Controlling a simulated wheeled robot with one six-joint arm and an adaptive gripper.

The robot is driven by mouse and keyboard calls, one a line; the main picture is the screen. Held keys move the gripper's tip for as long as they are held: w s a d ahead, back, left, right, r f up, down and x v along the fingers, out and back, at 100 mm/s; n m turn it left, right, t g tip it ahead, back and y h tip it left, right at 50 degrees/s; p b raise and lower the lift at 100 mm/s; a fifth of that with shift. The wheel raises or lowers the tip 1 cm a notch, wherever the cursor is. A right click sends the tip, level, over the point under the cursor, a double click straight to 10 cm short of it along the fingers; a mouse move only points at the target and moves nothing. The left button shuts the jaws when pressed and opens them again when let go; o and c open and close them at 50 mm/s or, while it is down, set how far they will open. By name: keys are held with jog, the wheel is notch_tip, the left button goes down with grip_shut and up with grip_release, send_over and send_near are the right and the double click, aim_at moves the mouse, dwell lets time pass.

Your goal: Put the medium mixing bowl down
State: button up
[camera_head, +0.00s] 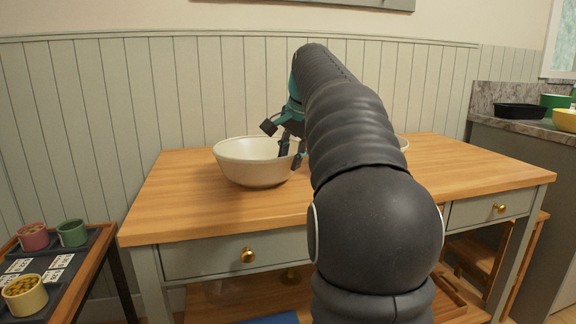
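A cream-coloured mixing bowl (245,164) is on or just above the wooden table (190,215), left of my arm. My gripper (289,158) is at the bowl's right rim, with one dark finger reaching inside and another outside the wall. Whether the fingers press on the rim is too small to tell. My dark arm covers the middle of the table. Part of another pale rim (403,143) shows just right of my arm, mostly hidden.
The table is clear left of the bowl and at the right. A low tray table (92,262) with several small cups stands at lower left. A counter (520,127) at right holds a black tray (521,111), a green pot and a yellow bowl (565,120).

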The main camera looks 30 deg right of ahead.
jog(key=v, duration=0.8)
jog(key=shift+p, duration=0.3)
jog(key=s+a+f+n, duration=0.3)
jog(key=s+a+f, duration=0.2)
jog(key=a, duration=0.2)
jog(key=s+a+f+n, duration=0.4)
jog(key=a+f, duration=0.1)
jog(key=a, duration=0.2)
jog(key=s+a+f+n, duration=0.3)
jog(key=s+a+f, duration=0.1)
jog(key=s+f, duration=0.3)
jog(key=s+a+f+n+t, duration=0.1)
jog(key=s+a+f+n, duration=0.3)
jog(key=s+f, duration=0.3)
notch_tip(320, 180, down, 5)
jog(key=shift+s+r, duration=0.2)
jog(key=shift+s, duration=0.1)
